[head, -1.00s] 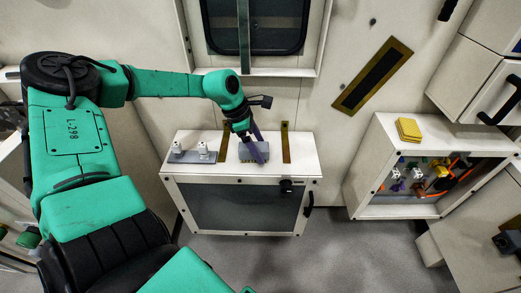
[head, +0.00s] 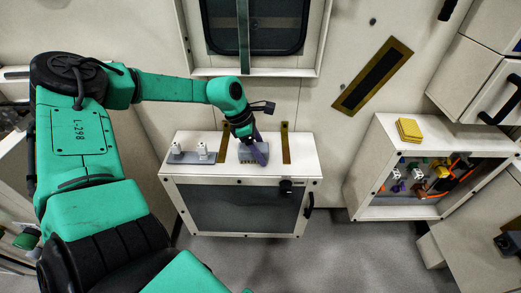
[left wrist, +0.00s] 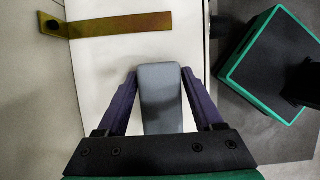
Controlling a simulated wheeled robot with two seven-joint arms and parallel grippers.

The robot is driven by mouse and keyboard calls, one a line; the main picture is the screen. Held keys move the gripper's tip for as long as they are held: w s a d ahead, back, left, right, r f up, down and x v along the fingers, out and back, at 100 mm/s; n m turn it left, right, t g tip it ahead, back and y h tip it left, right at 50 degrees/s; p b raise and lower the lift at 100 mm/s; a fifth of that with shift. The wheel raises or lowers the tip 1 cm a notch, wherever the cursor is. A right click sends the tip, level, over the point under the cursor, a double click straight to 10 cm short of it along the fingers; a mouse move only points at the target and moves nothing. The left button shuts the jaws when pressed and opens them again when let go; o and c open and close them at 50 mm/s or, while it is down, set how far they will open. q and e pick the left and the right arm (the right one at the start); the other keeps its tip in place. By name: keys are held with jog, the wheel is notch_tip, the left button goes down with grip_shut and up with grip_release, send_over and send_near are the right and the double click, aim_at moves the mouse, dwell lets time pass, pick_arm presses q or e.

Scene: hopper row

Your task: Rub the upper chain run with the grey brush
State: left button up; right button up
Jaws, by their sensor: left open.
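A grey block, which looks like the grey brush (left wrist: 162,95), stands between the two purple fingers of my left gripper (left wrist: 160,76) in the left wrist view. The fingers are open, one on each side of it; I cannot tell whether either touches it. In the head view my left gripper (head: 256,155) points down at the top of the white cabinet (head: 300,165), and the grey piece (head: 246,155) under it is partly hidden by the fingers. I cannot make out a chain run in either view. My right gripper is not in view.
A grey plate with white fittings (head: 202,150) lies left on the cabinet top. Brass strips (head: 285,145) stand near the gripper. An open-fronted box with orange cables (head: 425,182) stands at right, with a yellow pad (head: 409,130) on top. Grey floor lies clear between.

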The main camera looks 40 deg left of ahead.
aim_at(260, 146)
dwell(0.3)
pick_arm(q)
jog(key=shift+r, duration=0.75)
grip_shut()
jog(key=shift+p, duration=0.3)
jog(key=shift+r+p, duration=1.55)
jog(key=shift+r, duration=1.4)
